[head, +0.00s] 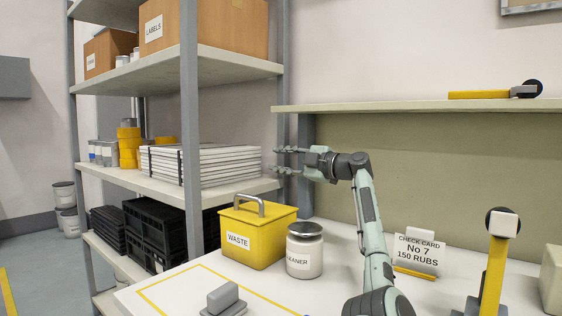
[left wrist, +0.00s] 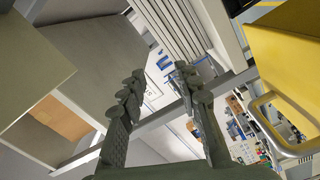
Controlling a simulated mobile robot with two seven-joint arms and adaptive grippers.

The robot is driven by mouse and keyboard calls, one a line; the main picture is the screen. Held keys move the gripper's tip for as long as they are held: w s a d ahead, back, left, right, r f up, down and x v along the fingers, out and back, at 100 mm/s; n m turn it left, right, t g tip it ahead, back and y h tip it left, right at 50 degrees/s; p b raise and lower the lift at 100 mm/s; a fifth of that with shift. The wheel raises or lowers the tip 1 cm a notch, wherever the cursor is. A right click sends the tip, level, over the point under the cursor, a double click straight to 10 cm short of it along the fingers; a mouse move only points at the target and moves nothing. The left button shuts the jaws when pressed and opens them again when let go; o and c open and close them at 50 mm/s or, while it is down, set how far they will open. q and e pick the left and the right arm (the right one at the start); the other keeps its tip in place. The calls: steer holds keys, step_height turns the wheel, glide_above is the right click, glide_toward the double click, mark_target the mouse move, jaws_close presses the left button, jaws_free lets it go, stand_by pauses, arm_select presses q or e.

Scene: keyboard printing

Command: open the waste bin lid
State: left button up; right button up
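The yellow waste bin (head: 252,240), labelled WASTE, stands on the white worktop. Its yellow lid (head: 236,215) is shut, with a grey arched handle (head: 247,201) on top. In the left wrist view the yellow bin (left wrist: 292,62) fills the right edge, with the grey handle (left wrist: 262,118) showing. My left gripper (head: 279,160) is above and to the right of the bin, fingers pointing left and spread apart, empty. In the left wrist view its fingers (left wrist: 158,72) are also apart, with nothing between them. My right gripper is not in view.
A cleaner jar (head: 304,257) stands right beside the bin. A grey shelf post (head: 190,130) and a stack of white panels (head: 222,165) are close on the left. An upper shelf (head: 420,106) runs behind my arm. A check card (head: 417,252) stands at right.

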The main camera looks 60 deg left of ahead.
arm_select(q)
steer(key=v, duration=0.7)
steer(key=shift+d, duration=0.25)
